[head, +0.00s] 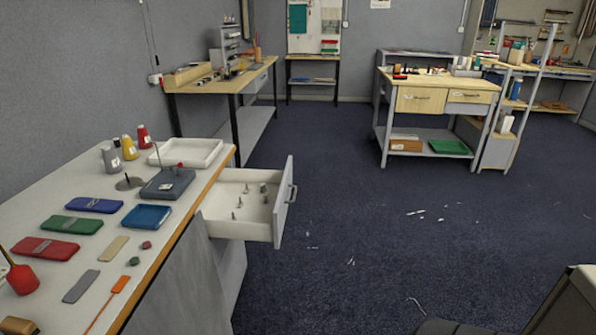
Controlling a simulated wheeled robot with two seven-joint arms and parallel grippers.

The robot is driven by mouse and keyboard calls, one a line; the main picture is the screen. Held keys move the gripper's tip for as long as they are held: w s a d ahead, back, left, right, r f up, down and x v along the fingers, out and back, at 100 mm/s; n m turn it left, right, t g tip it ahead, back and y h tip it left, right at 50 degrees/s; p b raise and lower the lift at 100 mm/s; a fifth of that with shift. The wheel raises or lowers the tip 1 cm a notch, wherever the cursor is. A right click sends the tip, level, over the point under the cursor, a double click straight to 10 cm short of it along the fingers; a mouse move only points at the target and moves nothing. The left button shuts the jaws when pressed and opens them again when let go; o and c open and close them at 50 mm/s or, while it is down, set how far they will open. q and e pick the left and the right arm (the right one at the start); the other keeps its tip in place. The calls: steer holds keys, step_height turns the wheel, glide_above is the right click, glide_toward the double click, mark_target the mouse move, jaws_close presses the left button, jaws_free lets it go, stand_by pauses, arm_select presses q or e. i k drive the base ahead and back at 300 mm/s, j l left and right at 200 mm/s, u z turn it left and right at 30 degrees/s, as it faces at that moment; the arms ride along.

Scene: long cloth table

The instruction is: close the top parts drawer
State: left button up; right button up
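The parts drawer (240,229) is pulled out from under the right side of the long table (85,235). Its white inside holds several small metal parts standing upright. Its grey front panel (284,203) with a bar handle (292,194) faces right, over the floor. It is the only open drawer I see at this table; anything below it is largely hidden. Neither of my grippers is in view.
The tabletop holds a white tray (158,155), spools (130,148), colored flat pieces and an orange tool (121,284) near the edge. Open blue floor (370,240) lies right of the drawer. A partly cut-off pale object (577,300) stands at lower right.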

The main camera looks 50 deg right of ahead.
mark_target(256, 221)
steer(key=l+z, duration=0.2)
steer(key=z, duration=0.3)
steer(key=l+z, duration=0.2)
steer(key=z, duration=0.3)
steer(key=l+z, duration=0.2)
steer(key=z, duration=0.3)
steer(key=i+j, duration=0.05)
